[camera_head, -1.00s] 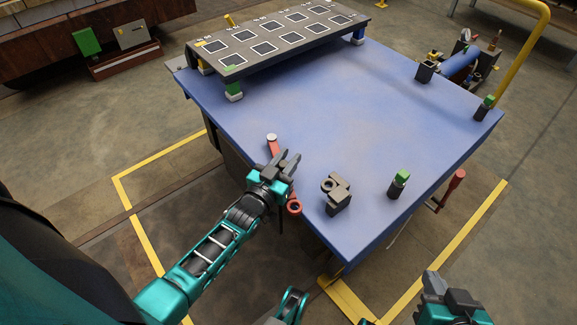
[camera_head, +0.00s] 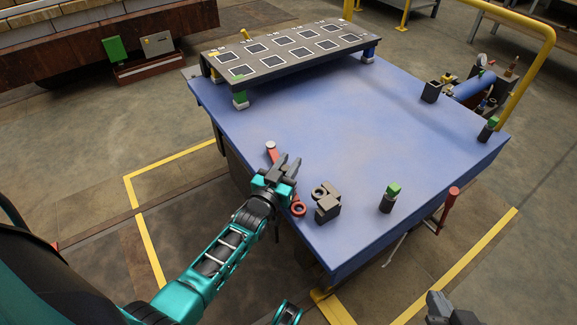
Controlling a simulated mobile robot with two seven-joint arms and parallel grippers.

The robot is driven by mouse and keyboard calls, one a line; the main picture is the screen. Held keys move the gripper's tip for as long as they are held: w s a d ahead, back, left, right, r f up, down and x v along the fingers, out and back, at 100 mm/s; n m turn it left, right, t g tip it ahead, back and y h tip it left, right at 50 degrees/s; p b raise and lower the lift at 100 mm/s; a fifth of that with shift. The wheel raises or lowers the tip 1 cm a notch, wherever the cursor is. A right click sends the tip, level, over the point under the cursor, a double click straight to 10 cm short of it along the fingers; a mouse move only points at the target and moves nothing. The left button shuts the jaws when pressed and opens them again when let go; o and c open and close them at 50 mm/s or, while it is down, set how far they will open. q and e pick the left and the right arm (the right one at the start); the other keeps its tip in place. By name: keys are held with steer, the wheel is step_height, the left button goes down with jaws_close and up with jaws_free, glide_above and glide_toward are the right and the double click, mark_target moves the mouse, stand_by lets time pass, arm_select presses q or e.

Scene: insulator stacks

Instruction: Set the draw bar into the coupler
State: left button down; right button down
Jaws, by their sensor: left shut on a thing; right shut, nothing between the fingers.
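The red draw bar (camera_head: 272,153) has a pale cap at its far end and a ring at its near end. My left gripper (camera_head: 289,161) is shut on it, covering its middle, at the table's near left edge. The ring (camera_head: 298,209) shows below the gripper. The dark grey coupler (camera_head: 328,208), a block with a round eye, stands on the blue table just right of the ring. A narrow gap seems to separate them; their relative height is hard to tell. My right gripper (camera_head: 438,302) is shut and empty at the bottom right, clear of the table and partly cut off.
A dark post with a green top (camera_head: 389,198) stands right of the coupler. A raised panel with white squares (camera_head: 290,50) fills the table's far left. A dark open box (camera_head: 431,92) stands at the far right. The middle of the blue table (camera_head: 350,130) is clear.

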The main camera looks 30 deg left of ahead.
arm_select(q)
steer(key=shift+d, duration=0.1)
steer(key=c, duration=0.9)
jaws_free()
arm_select(e)
steer(key=shift+s+f, duration=0.1)
steer(key=shift+s, duration=0.05)
arm_select(q)
steer(key=shift+s, duration=0.35)
steer(key=s+p, duration=0.4)
steer(key=s, duration=0.8)
steer(key=shift+s+d, duration=0.15)
arm_select(e)
steer(key=shift+s+d+r+h, duration=0.1)
steer(key=shift+d+r+h, duration=0.2)
steer(key=shift+d+r, duration=0.5)
arm_select(q)
steer(key=shift+c, duration=0.5)
arm_select(e)
steer(key=shift+a+r, duration=0.1)
steer(key=shift+a, duration=0.05)
